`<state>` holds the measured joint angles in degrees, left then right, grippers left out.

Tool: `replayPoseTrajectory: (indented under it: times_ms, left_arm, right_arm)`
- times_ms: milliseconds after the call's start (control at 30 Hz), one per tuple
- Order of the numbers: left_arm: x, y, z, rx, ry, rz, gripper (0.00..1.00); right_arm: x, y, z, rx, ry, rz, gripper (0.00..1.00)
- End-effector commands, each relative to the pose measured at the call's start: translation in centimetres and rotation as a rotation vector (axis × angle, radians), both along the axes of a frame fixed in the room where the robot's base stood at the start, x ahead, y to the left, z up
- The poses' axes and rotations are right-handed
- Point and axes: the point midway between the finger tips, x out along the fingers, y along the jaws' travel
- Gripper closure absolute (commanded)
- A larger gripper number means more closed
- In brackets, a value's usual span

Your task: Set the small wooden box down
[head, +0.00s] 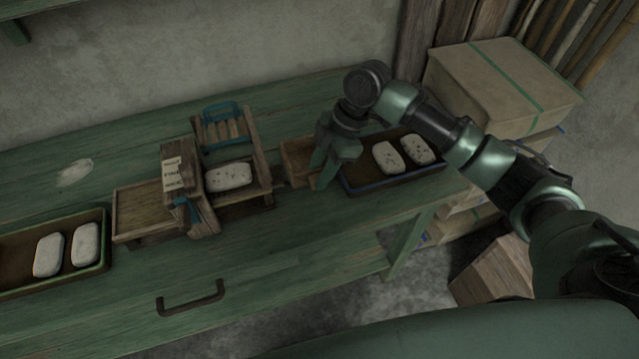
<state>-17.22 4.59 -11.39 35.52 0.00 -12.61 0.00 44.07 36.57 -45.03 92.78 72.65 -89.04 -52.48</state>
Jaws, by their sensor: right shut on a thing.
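The small wooden box (296,158) is at the middle of the green bench, between the wooden press and the right-hand tray. My right gripper (322,178) reaches down from the right and is shut on the box's right side, hiding that part of it. The box looks roughly level and low over the bench. I cannot tell if its underside touches the bench top. My left gripper is out of view.
The wooden press (205,180) with a speckled white block (228,176) stands just left of the box. A dark tray (365,187) with two blocks sits close on the right. Another tray (100,266) is at left. The bench front (290,235) is clear.

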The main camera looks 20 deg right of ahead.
Motion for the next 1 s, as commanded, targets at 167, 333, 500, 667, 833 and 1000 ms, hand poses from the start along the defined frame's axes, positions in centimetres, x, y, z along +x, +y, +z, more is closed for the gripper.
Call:
replayPoseTrajectory:
  times_ms: [167,333,500,667,833,1000]
  left_arm:
    - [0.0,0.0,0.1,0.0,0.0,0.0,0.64]
    - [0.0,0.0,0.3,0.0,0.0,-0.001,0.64]
    - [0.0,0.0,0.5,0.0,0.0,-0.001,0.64]
    - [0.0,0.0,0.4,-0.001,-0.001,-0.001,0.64]
    - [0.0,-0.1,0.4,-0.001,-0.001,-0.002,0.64]
    - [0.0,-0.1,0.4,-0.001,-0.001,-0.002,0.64]
  right_arm:
    - [0.1,0.0,-1.5,0.0,-0.001,-0.001,1.0]
    - [0.0,0.0,-3.3,-0.001,0.002,-0.001,1.0]
    - [0.0,0.0,-5.6,0.0,0.0,-0.001,1.0]
    - [0.1,0.0,-5.8,0.0,-0.003,-0.001,1.0]
    - [0.0,0.0,-6.0,0.0,-0.002,-0.001,1.0]
    - [0.0,0.0,-6.0,0.0,-0.001,0.0,0.44]
